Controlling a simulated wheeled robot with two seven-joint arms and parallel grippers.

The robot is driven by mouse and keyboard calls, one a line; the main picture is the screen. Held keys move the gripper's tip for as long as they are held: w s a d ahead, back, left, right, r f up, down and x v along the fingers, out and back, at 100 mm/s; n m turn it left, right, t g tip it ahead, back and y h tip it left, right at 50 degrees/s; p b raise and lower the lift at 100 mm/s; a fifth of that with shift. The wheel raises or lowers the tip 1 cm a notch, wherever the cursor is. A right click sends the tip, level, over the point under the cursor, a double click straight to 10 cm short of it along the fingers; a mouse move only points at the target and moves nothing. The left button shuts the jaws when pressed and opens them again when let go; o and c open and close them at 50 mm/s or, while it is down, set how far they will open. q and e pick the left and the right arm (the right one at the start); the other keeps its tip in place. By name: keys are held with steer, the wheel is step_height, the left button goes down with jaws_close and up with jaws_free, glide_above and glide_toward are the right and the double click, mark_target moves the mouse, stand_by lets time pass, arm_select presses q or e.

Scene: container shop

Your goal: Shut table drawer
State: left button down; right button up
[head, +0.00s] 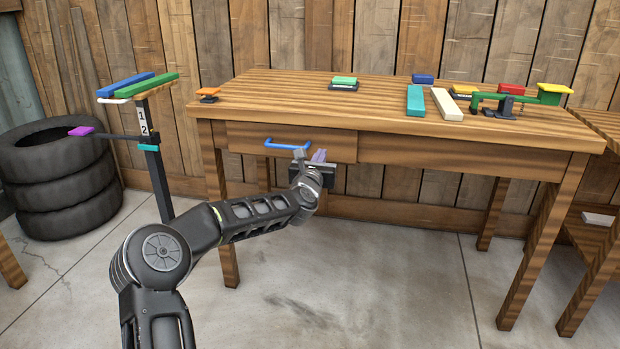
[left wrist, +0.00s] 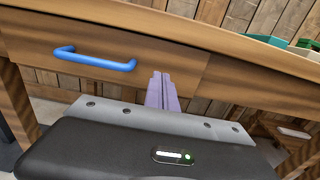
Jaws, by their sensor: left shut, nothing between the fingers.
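The wooden table (head: 420,105) stands against the plank wall. Its drawer (head: 245,141) is in the front left, with a blue bar handle (head: 287,145). The drawer front looks about level with the table's front face; I cannot tell if a small gap is left. My left gripper (head: 319,156) is at the drawer front, right of the handle. In the left wrist view its purple fingers (left wrist: 161,92) are together and empty, pointing at the drawer front (left wrist: 110,50) right of the blue handle (left wrist: 95,60). Whether the fingertips touch the wood is unclear. My right gripper is not seen.
On the tabletop are a green block (head: 345,81), a teal block (head: 415,100), a cream block (head: 447,104) and a green balance-like stand (head: 515,97). A black post stand (head: 155,165) and stacked tires (head: 60,180) are at left. The floor in front is clear.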

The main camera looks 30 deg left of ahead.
arm_select(q)
steer(key=p+v, duration=0.1)
steer(key=v, duration=0.7)
steer(key=shift+s+f, duration=0.2)
steer(key=shift+s, duration=0.05)
steer(key=shift+d, duration=0.1)
